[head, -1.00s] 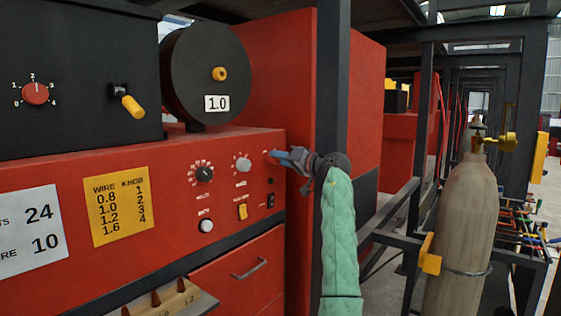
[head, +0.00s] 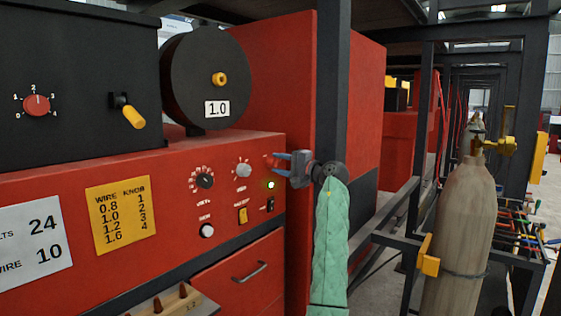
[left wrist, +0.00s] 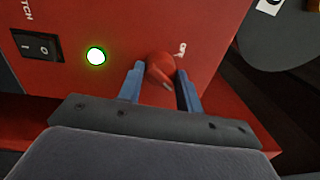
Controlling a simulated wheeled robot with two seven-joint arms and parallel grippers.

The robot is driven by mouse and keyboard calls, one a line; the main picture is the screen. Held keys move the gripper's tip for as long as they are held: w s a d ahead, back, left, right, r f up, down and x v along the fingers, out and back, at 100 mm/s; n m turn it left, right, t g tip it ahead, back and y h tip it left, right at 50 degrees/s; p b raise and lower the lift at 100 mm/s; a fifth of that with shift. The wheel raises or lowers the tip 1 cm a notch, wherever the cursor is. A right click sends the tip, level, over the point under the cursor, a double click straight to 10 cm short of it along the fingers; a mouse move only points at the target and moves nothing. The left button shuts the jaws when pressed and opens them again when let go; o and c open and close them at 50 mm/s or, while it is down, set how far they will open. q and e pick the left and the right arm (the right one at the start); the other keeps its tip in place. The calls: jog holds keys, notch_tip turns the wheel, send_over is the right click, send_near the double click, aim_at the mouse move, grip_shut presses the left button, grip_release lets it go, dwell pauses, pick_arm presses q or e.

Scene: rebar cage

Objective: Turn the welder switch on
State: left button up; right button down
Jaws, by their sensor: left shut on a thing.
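The red welder cabinet (head: 130,190) fills the left of the head view. My left gripper (head: 277,163) is at the upper right of its control panel. In the left wrist view its two blue fingers are shut on a red rotary switch knob (left wrist: 161,68), one on each side. Small white lettering, perhaps "ON", is beside the knob. A round green lamp (left wrist: 96,55) is lit near the knob; it also glows in the head view (head: 271,184). A black rocker switch (left wrist: 37,46) is beyond the lamp. My right gripper is not in view.
Dials (head: 204,181) and a yellow switch (head: 243,215) are left of my gripper. A dark upright post (head: 333,90) stands close behind my wrist. A gas cylinder (head: 460,220) stands at the right. A drawer handle (head: 249,272) protrudes below the panel.

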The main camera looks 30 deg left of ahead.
pick_arm(q)
jog(key=shift+m+p, duration=0.5)
jog(key=shift+m, duration=0.7)
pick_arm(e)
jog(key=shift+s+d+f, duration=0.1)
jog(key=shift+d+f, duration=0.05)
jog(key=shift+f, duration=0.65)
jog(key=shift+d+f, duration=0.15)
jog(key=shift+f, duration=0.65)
pick_arm(q)
jog(key=o, duration=1)
jog(key=shift+f, duration=0.1)
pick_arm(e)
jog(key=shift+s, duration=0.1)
pick_arm(q)
jog(key=d+b, duration=0.1)
jog(key=d, duration=0.1)
jog(key=d+b, duration=0.1)
jog(key=d, duration=0.2)
jog(key=d+b, duration=0.1)
jog(key=d, duration=0.1)
jog(key=shift+s+d+f, duration=0.2)
jog(key=shift+s+d, duration=0.05)
jog(key=shift+d, duration=0.15)
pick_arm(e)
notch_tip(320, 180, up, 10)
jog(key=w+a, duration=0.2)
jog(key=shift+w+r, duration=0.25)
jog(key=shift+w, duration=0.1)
